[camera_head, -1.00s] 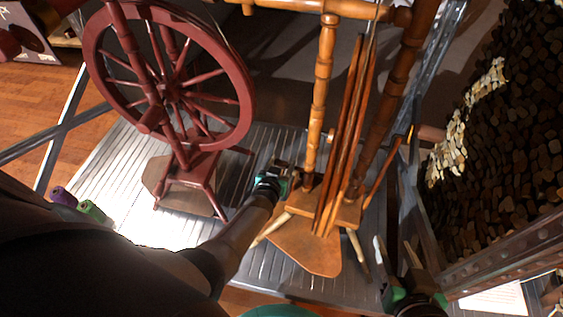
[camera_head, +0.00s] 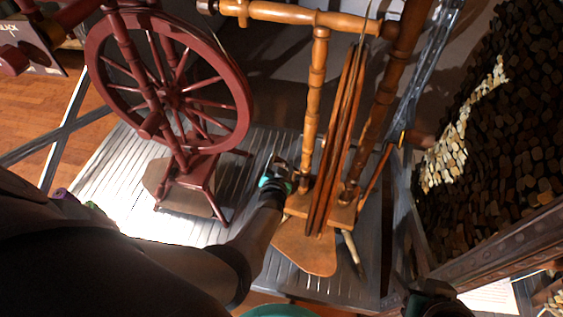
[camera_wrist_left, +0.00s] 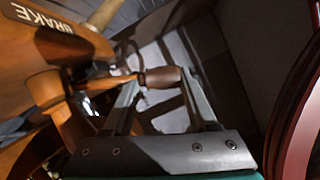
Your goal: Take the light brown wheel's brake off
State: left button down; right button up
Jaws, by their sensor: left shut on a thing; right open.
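The light brown wheel (camera_head: 313,110) stands right of centre in the head view, with upright posts, a top beam and a treadle board. Its wood carries the word BRAKE at the upper left of the left wrist view. A darker brown turned knob on a light stem, the brake handle (camera_wrist_left: 162,77), sticks out beside that label. My left gripper (camera_head: 281,165) is at the wheel's left side; in the wrist view its fingers (camera_wrist_left: 162,100) are shut around the knob. My right gripper (camera_head: 418,285) is open, dark and partly cut off at the bottom right.
A dark red spinning wheel (camera_head: 170,95) stands close on the left, and its rim shows at the wrist view's right edge. Both wheels stand on a grey slatted platform (camera_head: 255,150). Metal beams and a stacked log wall (camera_head: 500,150) bound the right side.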

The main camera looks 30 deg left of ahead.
dwell(0.4)
pick_arm(q)
jog(key=shift+c, duration=0.9)
grip_release()
